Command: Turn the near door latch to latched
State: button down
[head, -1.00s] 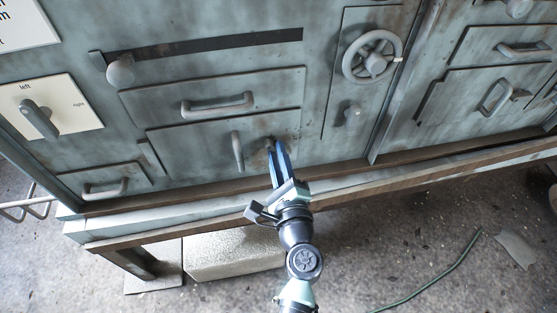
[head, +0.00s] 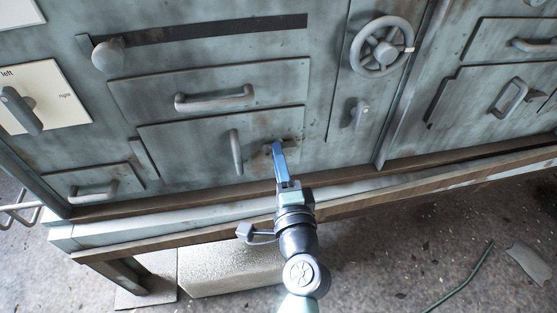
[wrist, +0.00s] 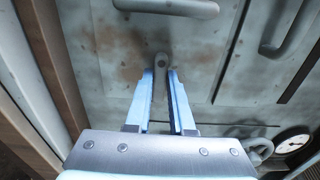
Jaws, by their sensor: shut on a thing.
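The near door latch (wrist: 161,63) is a small grey lever with a round end, in the upper middle of the wrist view. My gripper (wrist: 161,80) has its two blue fingers on either side of the latch and is shut on it. In the head view my gripper (head: 279,146) reaches up to the right part of the lower door panel (head: 185,152), and its fingers hide most of the latch there. The lever lies along the fingers in the wrist view. I cannot read any latched mark.
The door's grey bar handle (head: 236,152) stands close to the left of my gripper. A drawer handle (head: 214,98) is above. A knob (head: 360,113) and handwheel (head: 382,47) are to the right. A brown ledge (head: 230,190) runs below the door.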

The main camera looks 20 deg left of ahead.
dwell(0.4)
jog(key=c, duration=0.8)
grip_release()
jog(key=shift+s+d, duration=0.1)
jog(key=v, duration=1.2)
jog(key=shift+s+d, duration=0.2)
jog(key=shift+s, duration=0.1)
